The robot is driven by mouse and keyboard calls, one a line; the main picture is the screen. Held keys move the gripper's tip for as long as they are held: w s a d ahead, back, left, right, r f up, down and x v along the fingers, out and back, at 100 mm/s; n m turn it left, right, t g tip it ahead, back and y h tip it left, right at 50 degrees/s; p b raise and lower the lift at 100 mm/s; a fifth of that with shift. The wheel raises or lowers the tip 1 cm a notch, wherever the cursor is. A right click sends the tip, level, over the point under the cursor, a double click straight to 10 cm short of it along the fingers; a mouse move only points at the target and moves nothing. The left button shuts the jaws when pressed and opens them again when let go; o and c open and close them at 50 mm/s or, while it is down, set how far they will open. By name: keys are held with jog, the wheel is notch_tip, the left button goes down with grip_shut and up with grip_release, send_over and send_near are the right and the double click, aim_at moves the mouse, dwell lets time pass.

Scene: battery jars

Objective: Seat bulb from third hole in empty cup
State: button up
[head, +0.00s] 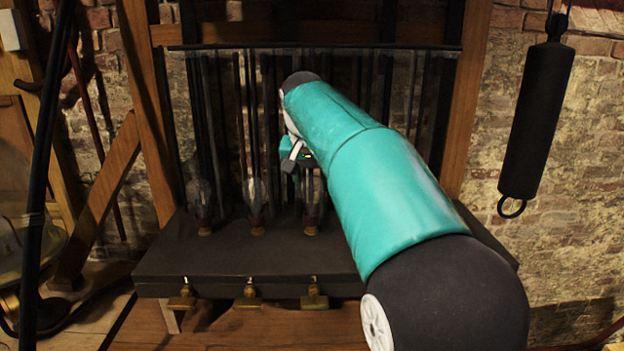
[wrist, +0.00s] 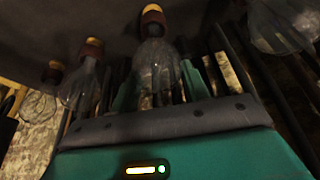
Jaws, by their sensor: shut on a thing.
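My gripper (wrist: 160,90) is shut on a clear glass bulb (wrist: 156,68), with a teal finger on each side. This bulb has a brown collar (wrist: 152,29) and a brass-coloured end (wrist: 152,9). The wrist view appears upside down. In the head view my gripper (head: 295,155) is partly hidden by my arm, and a bulb (head: 312,193) shows just below it, upright over the dark bench. Two more bulbs, the middle one (head: 257,192) and the left one (head: 200,198), stand to its left with brass at their feet. I cannot make out an empty cup.
Dark vertical rods (head: 240,110) rise close behind the bulbs. Other bulbs flank the held one in the wrist view, the nearest (wrist: 78,85) close to a finger. A dark cylinder (head: 540,120) hangs at right.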

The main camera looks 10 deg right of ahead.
jog(key=shift+f, duration=0.15)
jog(key=o, duration=1.2)
jog(key=shift+c, duration=0.2)
jog(key=v, duration=1.3)
jog(key=s+d+f+n+t+y, duration=0.1)
jog(key=s+f+n, duration=0.3)
jog(key=s+f, duration=2.3)
jog(key=shift+s+d+f+t+y, duration=0.3)
jog(key=shift+s+d+f+y, duration=0.1)
jog(key=shift+s, duration=0.35)
